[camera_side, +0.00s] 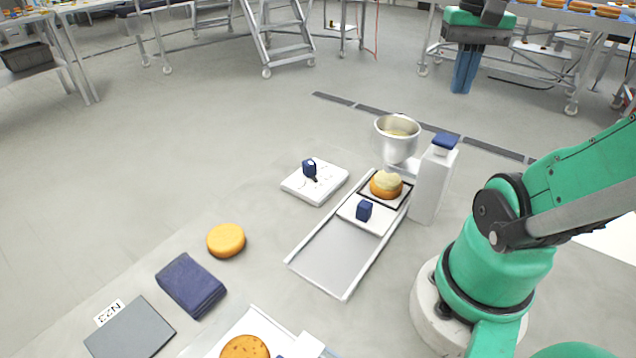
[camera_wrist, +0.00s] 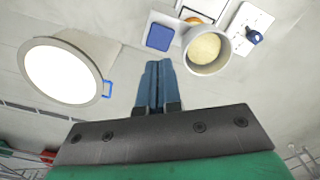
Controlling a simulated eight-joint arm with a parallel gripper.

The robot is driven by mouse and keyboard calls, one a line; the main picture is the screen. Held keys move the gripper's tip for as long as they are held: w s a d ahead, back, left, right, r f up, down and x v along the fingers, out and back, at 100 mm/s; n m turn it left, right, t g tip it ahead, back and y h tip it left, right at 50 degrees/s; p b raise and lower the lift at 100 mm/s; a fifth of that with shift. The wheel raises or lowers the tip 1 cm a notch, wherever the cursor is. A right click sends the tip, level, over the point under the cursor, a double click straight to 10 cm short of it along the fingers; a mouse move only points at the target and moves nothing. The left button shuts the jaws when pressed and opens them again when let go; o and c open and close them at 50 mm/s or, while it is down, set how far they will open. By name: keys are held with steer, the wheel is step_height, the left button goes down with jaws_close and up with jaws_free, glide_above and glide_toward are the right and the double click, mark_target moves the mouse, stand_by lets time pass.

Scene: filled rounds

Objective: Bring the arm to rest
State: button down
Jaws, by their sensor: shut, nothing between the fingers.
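My gripper (camera_side: 464,90) hangs in the upper right of the side view, its blue fingers pointing down and shut together with nothing between them. In the wrist view the fingers (camera_wrist: 156,64) meet in the middle. They are apart from the objects there. A round bun with a pale filling on top (camera_side: 387,184) sits in a dark-edged square at the far end of the sloping tray track (camera_side: 335,258), beside the metal funnel cup (camera_side: 397,140). The cup holds pale filling and also shows in the wrist view (camera_wrist: 190,62).
A white box with a blue knob (camera_side: 328,186) stands left of the track. A plain yellow round (camera_side: 226,240), a folded blue cloth (camera_side: 190,286) and a grey slab (camera_side: 130,330) lie nearer. A white disc with a blue handle (camera_wrist: 62,72) shows in the wrist view.

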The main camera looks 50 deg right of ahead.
steer(key=shift+r, duration=0.45)
steer(key=w+a+f+n+t, duration=0.3)
steer(key=w+a+f+n, duration=0.2)
steer(key=w+a+n, duration=0.1)
steer(key=w+a+f+n+t, duration=0.4)
steer(key=w+a+f+n, duration=0.1)
steer(key=w+a, duration=0.3)
steer(key=shift+a+f+n, duration=0.25)
steer(key=shift+a+n, duration=0.25)
steer(key=shift+a, duration=0.25)
